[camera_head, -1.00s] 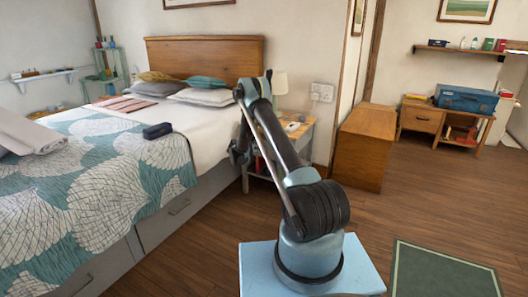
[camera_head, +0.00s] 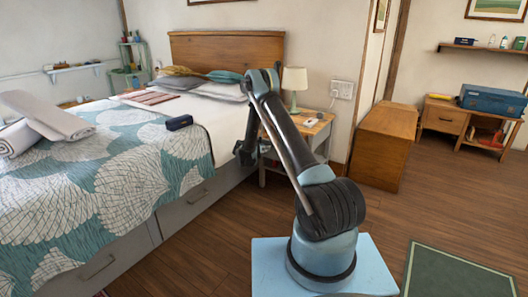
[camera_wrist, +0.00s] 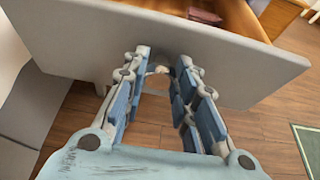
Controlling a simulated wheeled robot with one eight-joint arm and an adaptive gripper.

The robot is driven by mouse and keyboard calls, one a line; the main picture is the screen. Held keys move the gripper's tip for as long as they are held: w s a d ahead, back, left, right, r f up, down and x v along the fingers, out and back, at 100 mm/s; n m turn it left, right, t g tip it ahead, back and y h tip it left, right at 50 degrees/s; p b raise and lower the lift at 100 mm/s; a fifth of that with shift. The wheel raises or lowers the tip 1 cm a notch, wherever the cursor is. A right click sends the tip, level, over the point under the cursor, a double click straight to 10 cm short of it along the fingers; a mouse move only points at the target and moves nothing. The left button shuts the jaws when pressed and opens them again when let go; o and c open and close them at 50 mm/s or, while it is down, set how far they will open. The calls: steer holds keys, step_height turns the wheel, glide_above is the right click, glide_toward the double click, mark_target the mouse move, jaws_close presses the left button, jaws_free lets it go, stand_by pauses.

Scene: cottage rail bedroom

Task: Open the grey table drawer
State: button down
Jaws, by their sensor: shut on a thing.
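The grey bedside table with a wooden top (camera_head: 318,127) stands beside the bed, partly hidden behind my arm in the head view. In the wrist view its grey drawer front (camera_wrist: 255,72) spans the upper part. The drawer is pulled out some way, with its wooden inside (camera_wrist: 240,17) showing behind the front and a dark red item (camera_wrist: 204,15) in it. My gripper (camera_wrist: 158,72) is shut on the drawer handle (camera_wrist: 158,70) at the front's lower middle; the fingers hide most of the handle. In the head view my gripper (camera_head: 246,153) is beside the bed, left of the table.
The bed (camera_head: 100,190) with grey under-bed drawers (camera_head: 190,200) is close on the left. A lamp (camera_head: 294,85) stands on the table. A wooden chest (camera_head: 385,145) stands right of it. Open wooden floor (camera_head: 225,245) lies in front, with a green rug (camera_head: 455,272) at right.

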steer(key=shift+a, duration=0.1)
steer(key=c, duration=1.3)
jaws_free()
steer(key=v, duration=1.1)
steer(key=shift+s+a, duration=0.25)
steer(key=shift+s, duration=0.05)
